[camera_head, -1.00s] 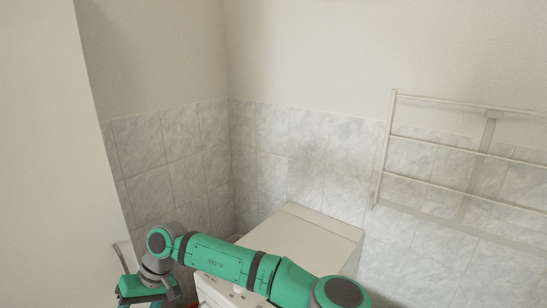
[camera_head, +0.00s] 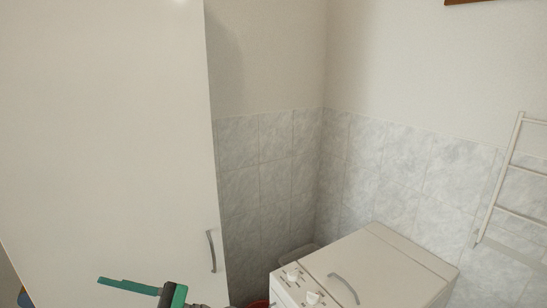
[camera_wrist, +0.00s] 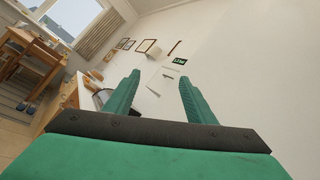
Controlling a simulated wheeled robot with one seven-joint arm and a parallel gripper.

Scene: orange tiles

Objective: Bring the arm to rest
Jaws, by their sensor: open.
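My gripper (camera_wrist: 158,98) shows in the wrist view with its two green fingers spread apart and nothing between them. Its fingers point toward a pale wall with several small frames. In the head view only a small green and dark part of my arm shows at the bottom edge, left of centre, in front of the tall white cabinet (camera_head: 110,130). The rest of the arm is out of that view.
A white appliance (camera_head: 400,260) with knobs and a handle stands at the lower right. Part of a red object (camera_head: 258,304) shows beside it. A white wall rack (camera_head: 510,190) is at the right. The wrist view shows a wooden table (camera_wrist: 30,50) at the left, near a window.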

